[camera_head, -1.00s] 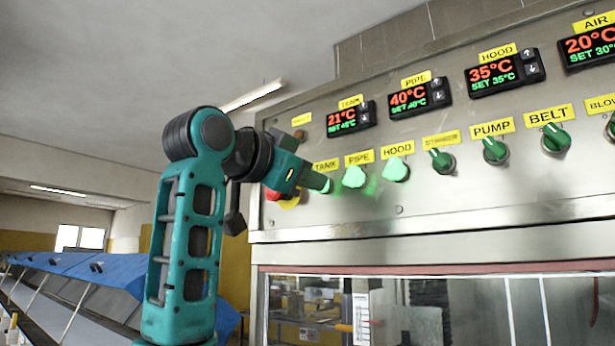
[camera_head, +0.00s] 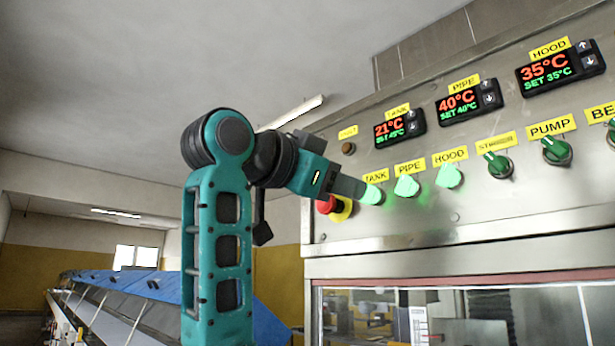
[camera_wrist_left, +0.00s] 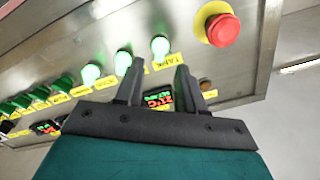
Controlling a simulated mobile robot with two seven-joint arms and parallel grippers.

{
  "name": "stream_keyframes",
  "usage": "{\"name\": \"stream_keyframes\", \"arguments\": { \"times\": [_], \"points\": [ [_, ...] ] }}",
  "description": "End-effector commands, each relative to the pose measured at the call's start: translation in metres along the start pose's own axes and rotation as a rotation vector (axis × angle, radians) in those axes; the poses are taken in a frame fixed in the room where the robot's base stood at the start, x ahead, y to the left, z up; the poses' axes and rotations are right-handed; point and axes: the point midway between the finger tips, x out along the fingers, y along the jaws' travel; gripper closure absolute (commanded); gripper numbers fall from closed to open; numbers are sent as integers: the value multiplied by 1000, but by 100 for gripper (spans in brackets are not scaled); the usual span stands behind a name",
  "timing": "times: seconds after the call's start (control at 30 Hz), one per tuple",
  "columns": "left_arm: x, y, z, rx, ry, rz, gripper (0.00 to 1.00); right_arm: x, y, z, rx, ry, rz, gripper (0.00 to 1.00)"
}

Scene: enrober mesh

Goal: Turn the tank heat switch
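The tank heat switch (camera_head: 372,195) is a green-lit knob under the yellow TANK label on the steel panel. My left gripper (camera_head: 357,188) is right at it in the head view and partly covers it. In the left wrist view the gripper (camera_wrist_left: 160,65) is open, with its two dark fingers apart. The lit tank switch (camera_wrist_left: 160,46) shows between and just beyond the fingertips; I cannot tell whether they touch it. The tank display (camera_head: 400,128) above reads 21°C in red, with a green set value that looks like 45°C. My right gripper is not in view.
A red emergency stop button (camera_head: 327,205) on a yellow disc is just left of the tank switch. The lit pipe switch (camera_head: 407,186) and hood switch (camera_head: 449,177) are close on the right. Unlit green knobs, including the pump knob (camera_head: 556,151), continue the row.

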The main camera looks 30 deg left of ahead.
Motion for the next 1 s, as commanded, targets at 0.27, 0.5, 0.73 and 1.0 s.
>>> {"name": "stream_keyframes", "arguments": {
  "times": [0.27,0.5,0.73,1.0],
  "points": [
    [-60,0,1,2,3,-3,62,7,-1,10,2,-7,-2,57],
    [-82,0,0,1,1,0,62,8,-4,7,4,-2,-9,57],
    [-84,0,0,0,0,0,62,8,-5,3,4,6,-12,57],
    [-83,0,0,1,0,0,62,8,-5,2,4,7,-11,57]
  ]
}}
